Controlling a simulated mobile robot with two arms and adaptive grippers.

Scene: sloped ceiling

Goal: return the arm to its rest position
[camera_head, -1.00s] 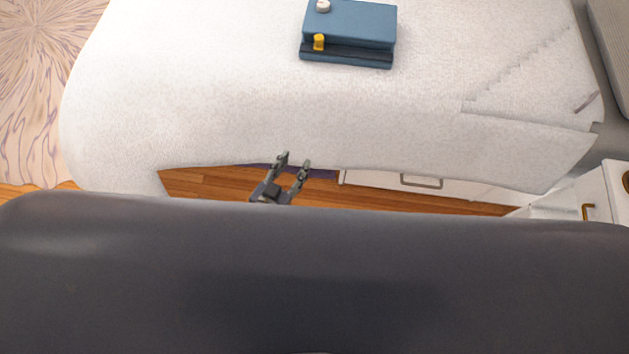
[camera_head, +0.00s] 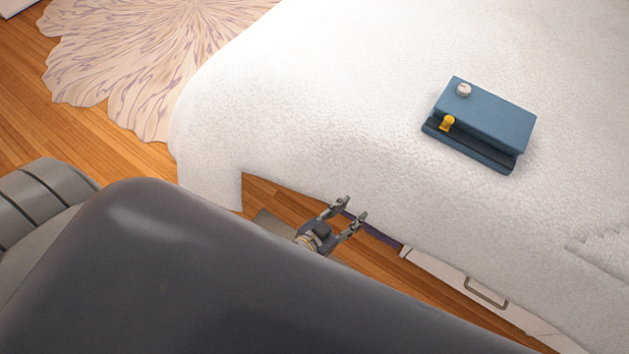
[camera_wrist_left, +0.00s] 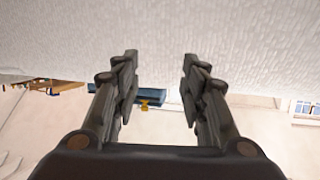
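My left gripper (camera_head: 352,212) is open and empty in the head view, in front of the near edge of the bed. Its two fingers also stand apart in the left wrist view (camera_wrist_left: 160,75), with nothing between them close by. A large dark part of my own body hides much of the lower head view and the arm behind the gripper. My right gripper is not in view.
A bed with a white cover (camera_head: 330,100) fills the middle. A blue box-like object (camera_head: 490,115) with a yellow piece (camera_head: 447,123) and a small white round thing (camera_head: 463,90) lies on it. A drawer (camera_head: 470,285) is below. A rug (camera_head: 150,60) lies on the wood floor.

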